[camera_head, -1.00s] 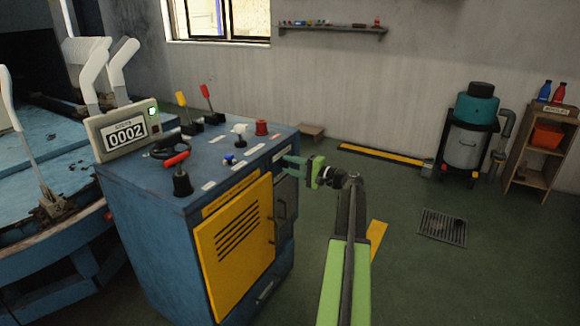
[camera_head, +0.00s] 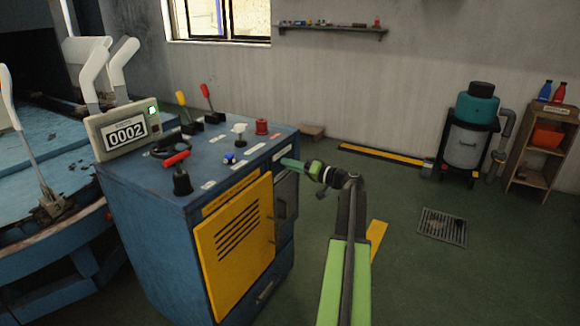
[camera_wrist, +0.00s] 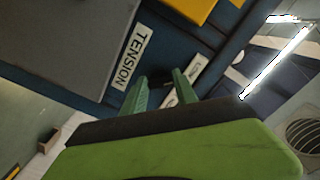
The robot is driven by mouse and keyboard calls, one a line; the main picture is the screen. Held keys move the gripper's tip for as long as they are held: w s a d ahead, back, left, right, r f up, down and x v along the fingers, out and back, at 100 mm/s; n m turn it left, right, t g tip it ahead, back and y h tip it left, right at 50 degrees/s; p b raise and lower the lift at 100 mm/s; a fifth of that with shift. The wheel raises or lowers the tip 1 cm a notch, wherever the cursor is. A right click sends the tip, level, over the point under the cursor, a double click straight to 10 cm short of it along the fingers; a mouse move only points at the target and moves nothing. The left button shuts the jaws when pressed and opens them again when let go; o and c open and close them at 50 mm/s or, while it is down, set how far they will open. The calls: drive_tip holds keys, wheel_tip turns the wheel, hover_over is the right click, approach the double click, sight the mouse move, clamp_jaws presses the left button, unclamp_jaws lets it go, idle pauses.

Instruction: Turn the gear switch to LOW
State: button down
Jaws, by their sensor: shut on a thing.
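The blue control cabinet (camera_head: 148,187) stands at left centre in the head view. My gripper (camera_head: 284,162) reaches its upper right side, just below the top edge. In the wrist view, my gripper's green fingers (camera_wrist: 160,84) stand on either side of a small dark knob, apparently the gear switch (camera_wrist: 161,75), and are shut on it. A white label (camera_wrist: 188,80) sits beside the right finger, partly covered, its text not clearly readable. A TENSION label (camera_wrist: 132,57) is nearby on the panel. The knob's pointer position is hidden.
A yellow door (camera_head: 236,240) is on the front. The floor (camera_head: 410,280) at right is mostly clear.

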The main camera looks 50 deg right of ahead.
drive_tip(key=shift+n, duration=0.4)
drive_tip(key=c, duration=1)
unclamp_jaws()
drive_tip(key=shift+o, duration=0.2)
drive_tip(key=shift+s, duration=0.1)
drive_tip(key=v, duration=1.7)
drive_tip(key=shift+s, duration=0.15)
drive_tip(key=shift+f, duration=0.1)
